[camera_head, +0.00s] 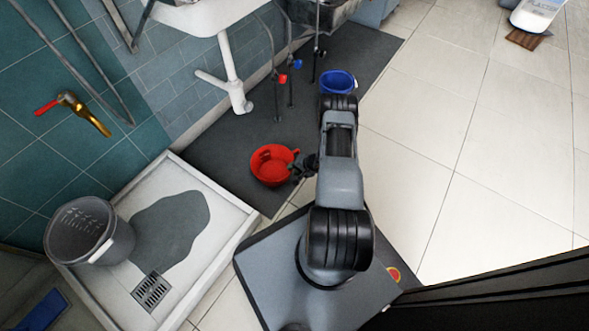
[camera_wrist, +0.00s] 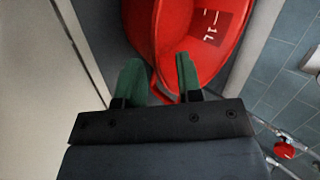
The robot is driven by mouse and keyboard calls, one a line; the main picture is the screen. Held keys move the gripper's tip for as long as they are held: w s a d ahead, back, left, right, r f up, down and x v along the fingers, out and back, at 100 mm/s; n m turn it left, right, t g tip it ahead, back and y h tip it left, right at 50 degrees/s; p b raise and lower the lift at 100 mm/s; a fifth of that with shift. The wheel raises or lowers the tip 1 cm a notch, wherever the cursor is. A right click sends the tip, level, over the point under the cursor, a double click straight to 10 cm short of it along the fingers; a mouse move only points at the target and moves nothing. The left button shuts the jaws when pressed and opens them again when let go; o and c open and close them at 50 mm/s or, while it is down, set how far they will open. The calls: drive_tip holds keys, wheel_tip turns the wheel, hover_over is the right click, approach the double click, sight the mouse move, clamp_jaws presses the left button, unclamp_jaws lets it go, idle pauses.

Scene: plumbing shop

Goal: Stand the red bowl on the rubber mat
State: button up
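The red bowl (camera_head: 268,166) sits upright on a dark grey strip (camera_head: 330,120) of floor below the sink; I cannot tell whether this strip is the rubber mat. My gripper (camera_head: 300,170) is low at the bowl's right side, mostly hidden by my arm. In the wrist view, the bowl (camera_wrist: 215,45) has white volume marks inside. The green fingers of my gripper (camera_wrist: 160,78) stand apart, with the bowl's near edge and handle between them. I cannot make out firm contact on both sides.
A blue bowl (camera_head: 338,82) stands farther back on the dark strip, beside my arm. A white shower tray (camera_head: 215,262) with a grey bucket (camera_head: 88,232) is at left. A white drain pipe (camera_head: 233,75) and red and blue valves are behind.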

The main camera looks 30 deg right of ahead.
drive_tip(key=p+v, duration=0.5)
drive_tip(key=v, duration=0.6)
drive_tip(key=w+a+r+n+g, duration=0.1)
drive_tip(key=w+a+r+n, duration=0.15)
drive_tip(key=r, duration=0.55)
drive_tip(key=w+a+r+n+g+y, duration=0.15)
drive_tip(key=a+r, duration=0.25)
drive_tip(key=r, duration=0.5)
drive_tip(key=w+a+r+n+g, duration=0.15)
drive_tip(key=a+r, duration=0.25)
drive_tip(key=r, duration=0.4)
drive_tip(key=s+a+r+n+h, duration=0.2)
drive_tip(key=s+a+r+h, duration=0.1)
drive_tip(key=s+r, duration=0.4)
drive_tip(key=s+a+r+n+h, duration=0.3)
drive_tip(key=s+a+r, duration=0.3)
drive_tip(key=r, duration=0.6)
drive_tip(key=s, duration=0.2)
drive_tip(key=shift+s+a+h, duration=0.3)
drive_tip(key=shift+h, duration=0.05)
